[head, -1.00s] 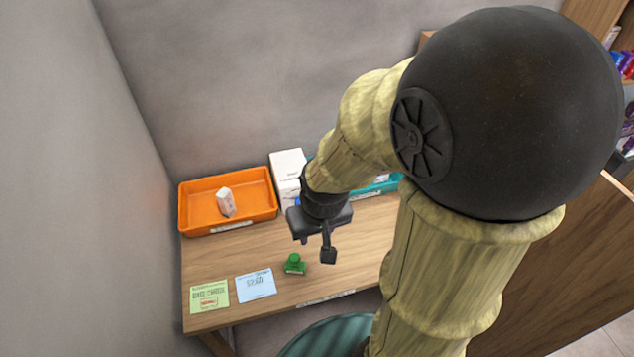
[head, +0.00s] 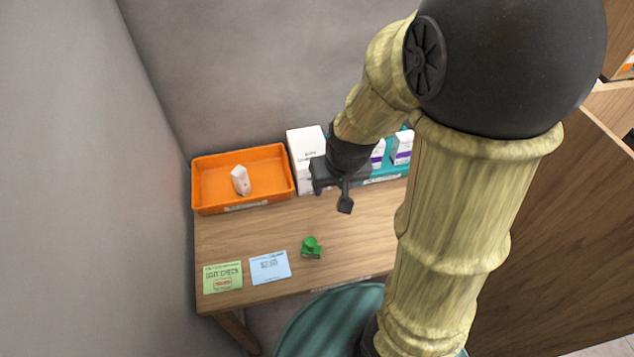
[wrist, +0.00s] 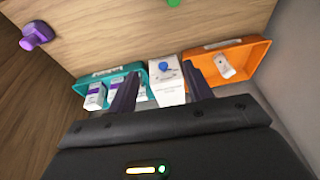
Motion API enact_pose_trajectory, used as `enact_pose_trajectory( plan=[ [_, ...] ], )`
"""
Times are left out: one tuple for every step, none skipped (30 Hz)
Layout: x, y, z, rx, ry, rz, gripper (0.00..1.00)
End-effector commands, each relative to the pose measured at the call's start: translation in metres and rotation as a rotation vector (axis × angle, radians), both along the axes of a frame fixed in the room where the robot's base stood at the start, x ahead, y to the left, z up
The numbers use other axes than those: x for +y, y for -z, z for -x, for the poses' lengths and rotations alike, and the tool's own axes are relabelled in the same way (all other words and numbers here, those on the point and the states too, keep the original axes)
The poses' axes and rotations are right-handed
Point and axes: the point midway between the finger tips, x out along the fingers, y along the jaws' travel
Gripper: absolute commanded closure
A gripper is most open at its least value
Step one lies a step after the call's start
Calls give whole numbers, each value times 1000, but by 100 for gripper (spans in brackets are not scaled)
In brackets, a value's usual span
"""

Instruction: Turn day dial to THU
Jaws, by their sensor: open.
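A white box (head: 306,150) with print stands at the back of the counter, right of the orange tray. In the wrist view the white box (wrist: 168,90) lies between my fingers and shows a round blue knob (wrist: 163,66). This may be the day dial; no day letters are readable. My gripper (head: 332,196) is open and empty, in front of the box's lower right side in the head view. Its two fingers frame the box in the wrist view, and I cannot tell any contact. The knob is hidden in the head view.
An orange tray (head: 200,204) holds a small white item (head: 240,180). A teal tray (head: 384,178) holds white-and-purple boxes. A green stamp-like piece (head: 311,247), a green card (head: 222,278) and a blue card (head: 270,267) lie in front. A purple piece (wrist: 37,35) lies at the wrist view's left.

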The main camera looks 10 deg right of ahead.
Motion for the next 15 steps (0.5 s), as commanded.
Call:
enact_pose_trajectory(
  plan=[
    [1, 10, -19, -14, 0, -4, 50],
    [1, 14, -30, -25, 1, -5, 50],
    [2, 19, -44, -42, 0, -3, 50],
    [1, 23, -54, -53, 1, 1, 50],
    [1, 26, -64, -66, 0, 6, 50],
    [0, 31, -75, -80, 1, 13, 50],
    [0, 33, -82, -89, 1, 19, 50],
    [-1, 35, -88, -97, 1, 26, 50],
    [-2, 37, -94, -105, 2, 32, 50],
    [-3, 38, -97, -109, 3, 35, 50],
    [-3, 39, -99, -112, 0, 37, 50],
    [-3, 39, -101, -116, 1, 38, 50],
    [-3, 38, -101, -117, 1, 39, 50],
    [-3, 38, -101, -117, 1, 39, 50],
    [-4, 38, -100, -116, 1, 38, 50]
  ],
)
